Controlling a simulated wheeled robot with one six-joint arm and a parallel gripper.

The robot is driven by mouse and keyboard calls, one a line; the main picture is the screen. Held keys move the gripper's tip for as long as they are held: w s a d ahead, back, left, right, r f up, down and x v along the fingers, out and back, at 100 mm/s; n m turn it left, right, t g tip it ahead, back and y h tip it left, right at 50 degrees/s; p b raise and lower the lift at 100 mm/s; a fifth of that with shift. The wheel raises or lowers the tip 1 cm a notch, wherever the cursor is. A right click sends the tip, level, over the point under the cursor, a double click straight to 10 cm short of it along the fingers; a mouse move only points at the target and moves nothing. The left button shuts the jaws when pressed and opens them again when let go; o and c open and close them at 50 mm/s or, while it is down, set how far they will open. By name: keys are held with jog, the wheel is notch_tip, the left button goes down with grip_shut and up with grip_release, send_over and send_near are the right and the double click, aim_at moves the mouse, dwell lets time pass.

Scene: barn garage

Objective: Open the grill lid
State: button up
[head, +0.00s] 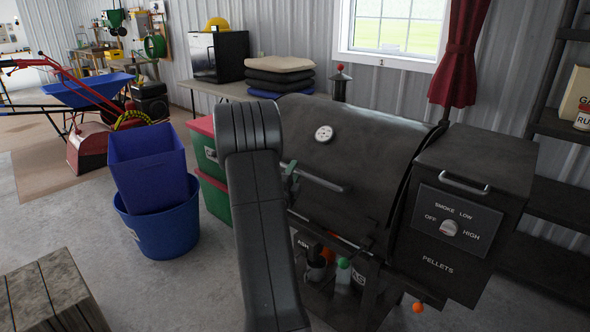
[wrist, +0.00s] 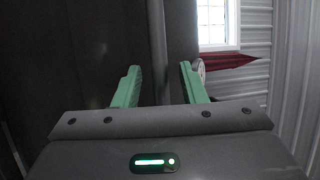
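The black grill (head: 345,150) stands at centre right with its rounded lid shut; a round dial gauge (head: 324,133) is on the lid. The lid's bar handle (head: 325,181) runs along the lid's lower front; its left part is hidden behind my arm. My gripper (head: 290,176) is at the handle's left part, mostly hidden by my arm in the head view. In the wrist view my gripper's green fingers (wrist: 159,75) are open, and the handle bar (wrist: 157,45) shows between them with a gap on each side. I cannot tell how deep it sits.
A pellet hopper (head: 459,220) with a control knob joins the grill's right side. Green bins with red lids (head: 216,197) stand left of the grill, and blue tubs (head: 162,225) farther left. A wooden crate (head: 45,295) is at the front left. Shelves (head: 560,205) stand at right.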

jog(key=shift+x, duration=0.85)
jog(key=shift+c, duration=0.5)
grip_shut()
